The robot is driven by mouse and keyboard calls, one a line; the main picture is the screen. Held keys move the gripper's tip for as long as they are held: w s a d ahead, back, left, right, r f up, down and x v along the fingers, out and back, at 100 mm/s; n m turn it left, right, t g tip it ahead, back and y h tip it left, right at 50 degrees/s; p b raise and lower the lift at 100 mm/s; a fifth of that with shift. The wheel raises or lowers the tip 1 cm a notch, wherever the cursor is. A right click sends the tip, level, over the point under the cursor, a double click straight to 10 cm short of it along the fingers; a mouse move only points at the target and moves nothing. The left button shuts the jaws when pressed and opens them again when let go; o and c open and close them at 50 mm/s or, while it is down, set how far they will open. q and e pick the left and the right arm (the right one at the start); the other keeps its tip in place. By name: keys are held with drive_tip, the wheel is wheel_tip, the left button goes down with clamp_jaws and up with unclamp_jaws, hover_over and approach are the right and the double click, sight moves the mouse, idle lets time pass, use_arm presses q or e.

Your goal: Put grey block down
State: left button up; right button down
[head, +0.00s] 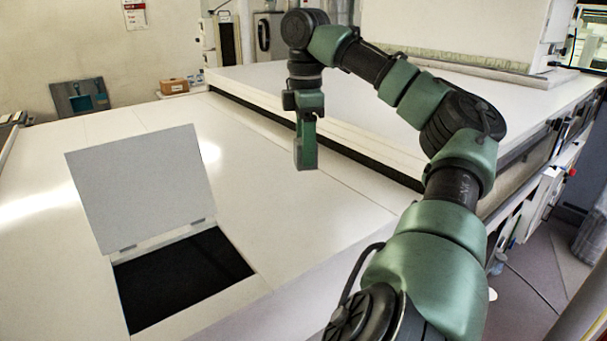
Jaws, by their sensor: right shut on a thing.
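My right gripper (306,164) hangs from my green and black arm, pointing down above the white table surface (260,160), near the step to the raised white slab. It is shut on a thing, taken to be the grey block. No other grey block shows on the table. My left gripper is not in view.
A grey hinged lid (140,185) stands open over a dark square opening (180,280) at left. The raised white slab (275,85) lies behind the gripper. The white surface between lid and gripper is clear.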

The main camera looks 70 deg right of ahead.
drive_tip(key=r, duration=0.1)
drive_tip(key=r+b, duration=0.1)
drive_tip(key=r, duration=0.2)
drive_tip(key=shift+s+a+r, duration=0.1)
drive_tip(key=shift+s+r, duration=0.15)
drive_tip(key=shift+s, duration=0.1)
drive_tip(key=shift+a+r, duration=0.15)
drive_tip(key=shift+r, duration=0.15)
drive_tip(key=shift+a+f+n+b, duration=0.15)
drive_tip(key=shift+f+n+b, duration=0.2)
drive_tip(key=shift+b, duration=0.1)
drive_tip(key=b, duration=0.6)
hover_over(307, 223)
wheel_tip(307, 223, down, 14)
drive_tip(key=shift+f, duration=2.4)
drive_tip(key=shift+f+b, duration=0.15)
drive_tip(key=shift+b, duration=0.15)
drive_tip(key=c, duration=0.8)
unclamp_jaws()
drive_tip(key=shift+c, duration=0.2)
